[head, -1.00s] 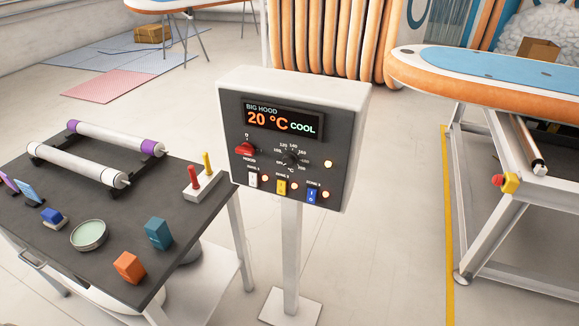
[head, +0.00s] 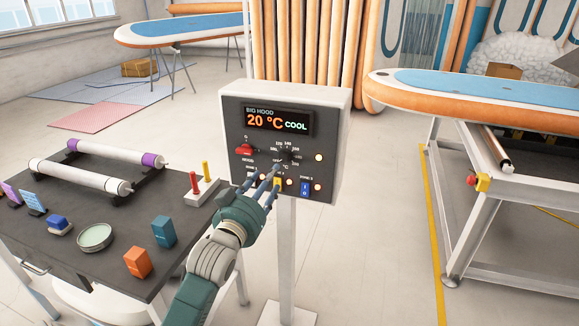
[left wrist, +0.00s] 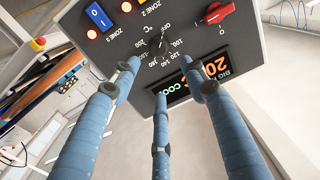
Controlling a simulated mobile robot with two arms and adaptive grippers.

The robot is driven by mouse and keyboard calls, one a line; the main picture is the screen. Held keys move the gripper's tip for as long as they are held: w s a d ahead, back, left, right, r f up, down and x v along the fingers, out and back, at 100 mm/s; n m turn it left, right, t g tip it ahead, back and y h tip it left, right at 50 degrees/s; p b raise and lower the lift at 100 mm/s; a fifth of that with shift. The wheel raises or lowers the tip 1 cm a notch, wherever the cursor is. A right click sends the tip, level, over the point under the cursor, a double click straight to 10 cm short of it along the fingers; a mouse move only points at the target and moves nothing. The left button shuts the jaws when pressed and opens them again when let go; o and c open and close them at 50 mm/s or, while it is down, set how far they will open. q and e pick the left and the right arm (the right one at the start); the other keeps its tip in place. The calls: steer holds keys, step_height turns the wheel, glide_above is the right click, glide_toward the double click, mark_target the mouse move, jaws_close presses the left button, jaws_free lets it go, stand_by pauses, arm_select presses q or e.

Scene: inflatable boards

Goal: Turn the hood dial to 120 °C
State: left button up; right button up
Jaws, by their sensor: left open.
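The hood control box (head: 332,135) stands on a white post, and its display (head: 278,121) reads "BIG HOOD 20 °C COOL". The black temperature dial (head: 287,156) is below the display, ringed by printed numbers. It also shows in the left wrist view (left wrist: 155,43), with its pointer near the OFF mark. My left gripper (head: 262,180) is in front of the panel, just below and left of the dial. In the left wrist view its fingers (left wrist: 160,80) are spread open and empty, short of the dial. My right gripper is not in view.
A red switch (head: 243,150) is left of the dial. Zone switches, including a blue one (head: 305,188), line the panel's bottom, partly hidden by my fingers. A dark cart (head: 115,222) with rollers and blocks stands left. A board table (head: 480,205) stands right.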

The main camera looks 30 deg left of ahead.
mark_target(283, 157)
arm_select(q)
steer(key=p+x, duration=0.2)
steer(key=x, duration=0.8)
steer(key=shift+w+a+f, duration=0.1)
steer(key=shift+w+f, duration=0.05)
steer(key=shift+w, duration=0.35)
jaws_close()
